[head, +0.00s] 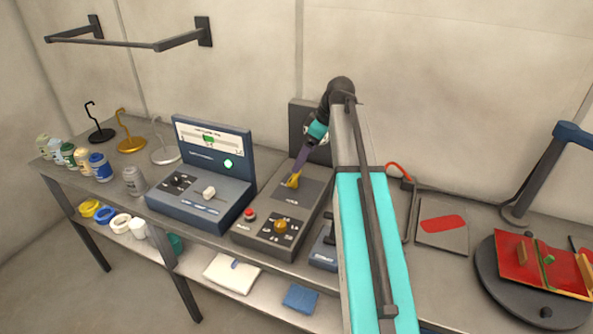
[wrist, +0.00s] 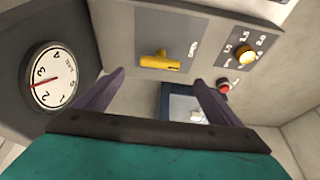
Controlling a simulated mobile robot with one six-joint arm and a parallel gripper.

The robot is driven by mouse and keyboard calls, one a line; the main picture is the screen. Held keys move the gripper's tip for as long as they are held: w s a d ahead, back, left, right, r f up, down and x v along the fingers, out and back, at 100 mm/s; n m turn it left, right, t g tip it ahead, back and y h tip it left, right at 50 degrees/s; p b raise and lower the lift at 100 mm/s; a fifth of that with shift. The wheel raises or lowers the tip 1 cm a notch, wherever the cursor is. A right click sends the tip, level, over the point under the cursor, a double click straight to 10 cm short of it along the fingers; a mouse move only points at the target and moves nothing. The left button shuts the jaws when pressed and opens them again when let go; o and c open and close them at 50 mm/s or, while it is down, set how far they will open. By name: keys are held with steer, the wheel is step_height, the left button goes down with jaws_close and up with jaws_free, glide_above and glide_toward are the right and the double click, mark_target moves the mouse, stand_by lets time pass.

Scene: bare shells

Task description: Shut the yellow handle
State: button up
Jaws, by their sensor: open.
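The yellow handle (head: 292,182) is a small lever on the top face of a grey control box (head: 262,236). In the wrist view the yellow handle (wrist: 160,62) looks T-shaped and lies just beyond the fingertips, between them in the picture. My gripper (head: 298,170) has purple fingers and comes down over the handle from behind in the head view. In the wrist view my gripper (wrist: 159,77) is open, with nothing between its fingers. I cannot tell whether a finger touches the handle.
The box also carries a red button (head: 249,214) and a yellow knob (head: 280,226). A round gauge (wrist: 53,77) faces the wrist camera at left. A blue box with a raised screen (head: 213,150) stands to the left. Several jars (head: 100,166) line the bench's left end.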

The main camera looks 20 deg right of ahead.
mark_target(294, 175)
steer(key=shift+p+x, duration=1.15)
steer(key=shift+x, duration=3.2)
